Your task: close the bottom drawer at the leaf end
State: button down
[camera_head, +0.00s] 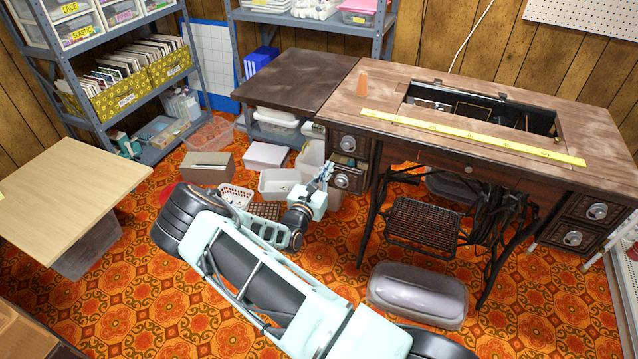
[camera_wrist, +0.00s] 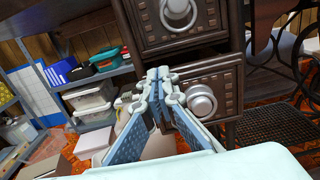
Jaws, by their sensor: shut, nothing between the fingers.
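The bottom drawer (camera_head: 348,180) at the leaf end is a dark carved wooden front with a round metal ring pull. It appears to stand out a little, with a gap above it. It also shows in the wrist view (camera_wrist: 223,82). The top drawer (camera_head: 348,144) above it looks flush in its case. My gripper (camera_head: 325,172) is shut and empty, just left of the bottom drawer. In the wrist view my fingertips (camera_wrist: 160,74) are before the left part of its front and hide some of it. I cannot tell whether they touch it.
The sewing table (camera_head: 590,120) with its dark leaf (camera_head: 295,78) stands at the back. White bins (camera_head: 279,184) and a basket (camera_head: 236,195) lie on the floor near my gripper. The treadle (camera_head: 422,222) and a grey case (camera_head: 417,294) are to the right.

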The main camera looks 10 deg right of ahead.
jog(key=x, duration=0.3)
jog(key=shift+w+d, duration=0.2)
jog(key=shift+w, duration=0.15)
jog(key=shift+w+d, duration=0.1)
jog(key=shift+r, duration=0.15)
